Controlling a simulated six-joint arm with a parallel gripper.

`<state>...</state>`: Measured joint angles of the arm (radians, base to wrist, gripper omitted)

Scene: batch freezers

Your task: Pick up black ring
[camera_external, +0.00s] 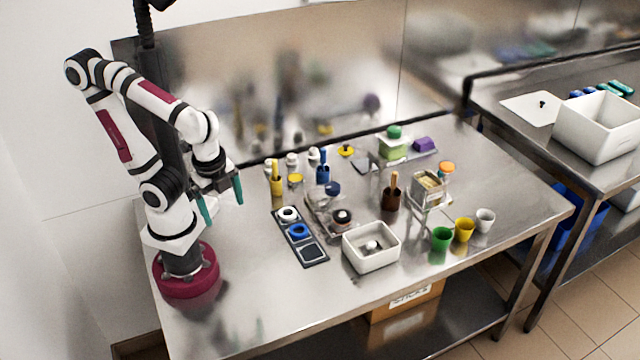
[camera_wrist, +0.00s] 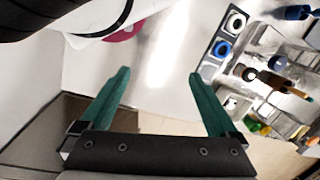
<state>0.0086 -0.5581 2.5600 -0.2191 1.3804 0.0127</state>
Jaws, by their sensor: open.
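A dark tray (camera_external: 282,226) on the steel table has a white ring (camera_external: 288,213) at the back and a blue ring (camera_external: 298,231) in the middle. Its front slot (camera_external: 312,253) is dark; I cannot tell whether a black ring lies there. A black round piece (camera_external: 342,216), possibly ring-shaped, sits on a metal fixture right of the tray. In the wrist view the white ring (camera_wrist: 236,22) and blue ring (camera_wrist: 222,48) show at upper right. My gripper (camera_external: 222,200) is open and empty, with teal fingers (camera_wrist: 158,75), above the table left of the tray.
A white square bin (camera_external: 371,262) stands right of the tray. Behind it are a yellow holder (camera_external: 277,184) and a blue one (camera_external: 323,174). Green (camera_external: 441,239), yellow (camera_external: 465,230) and white (camera_external: 485,220) cups stand at the right. The table's front left is clear.

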